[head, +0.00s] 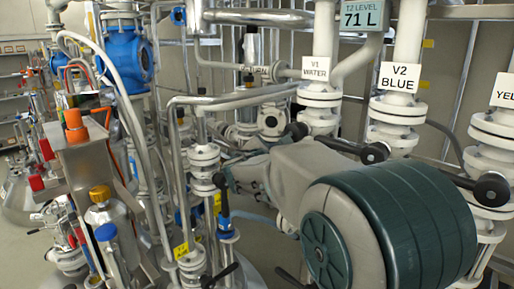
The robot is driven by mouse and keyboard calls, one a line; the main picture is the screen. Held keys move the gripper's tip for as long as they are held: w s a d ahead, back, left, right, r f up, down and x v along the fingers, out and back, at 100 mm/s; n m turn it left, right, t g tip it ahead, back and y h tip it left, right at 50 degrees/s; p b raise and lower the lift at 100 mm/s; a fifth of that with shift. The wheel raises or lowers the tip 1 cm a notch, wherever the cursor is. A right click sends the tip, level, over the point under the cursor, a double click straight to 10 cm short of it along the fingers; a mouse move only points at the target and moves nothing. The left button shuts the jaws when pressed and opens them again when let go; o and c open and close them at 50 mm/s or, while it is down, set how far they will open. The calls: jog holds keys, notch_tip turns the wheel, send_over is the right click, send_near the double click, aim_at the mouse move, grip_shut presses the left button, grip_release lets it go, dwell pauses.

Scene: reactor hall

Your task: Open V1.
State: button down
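The V1 WATER label (315,68) hangs on a white vertical pipe right of centre in the head view. White flanges (320,100) sit just below it. A black lever with a round knob (297,130) shows below the flanges and appears to be V1's handle. My grey and dark green arm fills the lower right and hides the lower part of the V1 pipe. My gripper (232,177) seems to be at the arm's far left end, below and left of the knob. It is small and partly lost among pipes, so its fingers are unclear. I see no contact with the lever.
V2 BLUE (398,77) stands right of V1, with its black knob (375,153) close behind my arm. A display (362,16) reads 71 L.

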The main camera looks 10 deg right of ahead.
jog(key=shift+s+f, duration=0.15)
jog(key=shift+f, duration=0.15)
jog(key=c, duration=1.3)
grip_release()
jog(key=shift+r, duration=0.1)
jog(key=shift+r, duration=0.1)
jog(key=b+v, duration=0.2)
jog(key=v, duration=1.1)
jog(key=shift+s+a+r, duration=0.1)
jog(key=shift+s+a, duration=0.15)
jog(key=shift+a, duration=0.05)
